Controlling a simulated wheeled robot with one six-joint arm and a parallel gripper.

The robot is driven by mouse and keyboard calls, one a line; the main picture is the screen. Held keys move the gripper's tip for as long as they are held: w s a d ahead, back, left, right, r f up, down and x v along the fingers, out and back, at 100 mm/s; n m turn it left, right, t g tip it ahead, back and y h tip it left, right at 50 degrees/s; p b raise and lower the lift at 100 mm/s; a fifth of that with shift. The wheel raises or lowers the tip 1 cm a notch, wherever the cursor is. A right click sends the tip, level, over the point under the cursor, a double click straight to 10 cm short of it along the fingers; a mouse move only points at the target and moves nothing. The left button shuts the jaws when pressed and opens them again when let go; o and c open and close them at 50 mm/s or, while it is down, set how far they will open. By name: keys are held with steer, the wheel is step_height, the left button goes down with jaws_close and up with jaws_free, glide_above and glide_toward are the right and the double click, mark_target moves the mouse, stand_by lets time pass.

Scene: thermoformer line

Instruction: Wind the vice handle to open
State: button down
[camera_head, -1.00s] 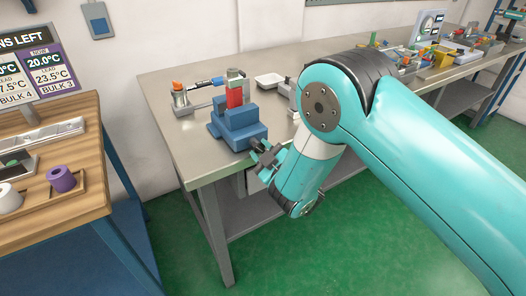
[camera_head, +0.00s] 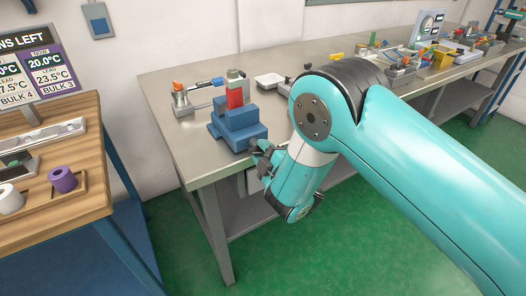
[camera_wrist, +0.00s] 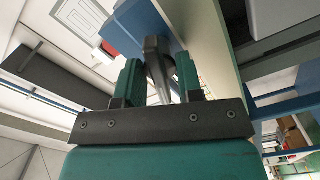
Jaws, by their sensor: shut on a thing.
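The blue vice (camera_head: 238,128) stands at the near left edge of the steel bench, with a red block (camera_head: 235,95) upright in its top. My gripper (camera_head: 264,160) is at the vice's front, just off the bench edge. In the wrist view my gripper (camera_wrist: 160,82) has its two teal fingers on either side of a dark grey vice handle (camera_wrist: 155,62), and it is shut on it. The vice's blue body (camera_wrist: 150,22) shows behind the handle. In the head view my arm and gripper hide most of the handle.
The steel bench (camera_head: 180,135) carries a small fixture with an orange top (camera_head: 178,90) and a white tray (camera_head: 269,80) behind the vice. A wooden table (camera_head: 90,160) with purple and white rolls stands at the left.

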steer(key=n, duration=0.2)
steer(key=shift+n, duration=0.4)
steer(key=shift+p, duration=0.35)
steer(key=n, duration=0.2)
steer(key=shift+n+p, duration=0.3)
steer(key=shift+n, duration=0.1)
steer(key=shift+n+p, duration=0.5)
steer(key=shift+n, duration=0.9)
steer(key=shift+r, duration=0.1)
